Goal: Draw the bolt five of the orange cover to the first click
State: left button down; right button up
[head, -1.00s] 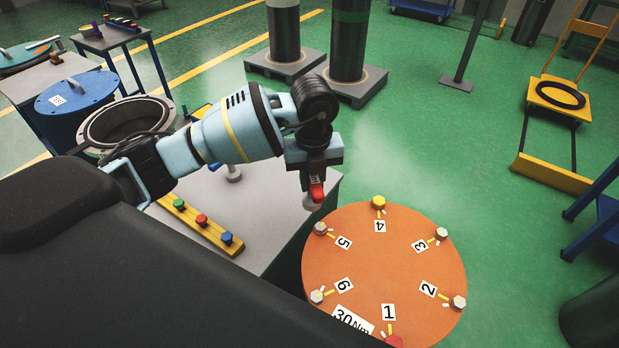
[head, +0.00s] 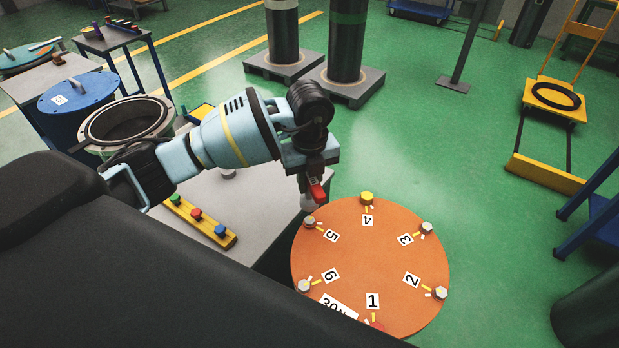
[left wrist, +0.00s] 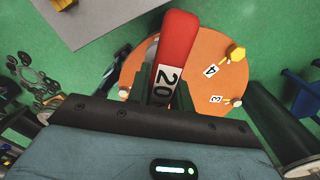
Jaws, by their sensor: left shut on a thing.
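The orange cover (head: 375,255) is a round disc with numbered bolts around its rim. Bolt five (head: 310,222), a grey hex head beside the label 5, is at its upper left. My left gripper (head: 314,176) is shut on a red-handled wrench (head: 317,192), just above and behind bolt five. The wrench's pale lower end is close to the bolt; I cannot tell whether they touch. In the left wrist view the red wrench (left wrist: 177,45) bears a label starting with 20 and covers part of the orange cover (left wrist: 205,75). My right gripper is not in view.
Bolt four (head: 367,198) is yellow; bolt three (head: 427,228) and bolt two (head: 440,292) are grey. A grey table (head: 262,215) left of the cover holds a yellow strip (head: 183,213) with coloured knobs. A dark open flanged cylinder (head: 125,122) stands behind.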

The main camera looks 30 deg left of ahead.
aim_at(310, 202)
pick_arm(q)
jog(key=shift+f, duration=2.35)
jog(key=shift+f, duration=1.4)
dwell(0.8)
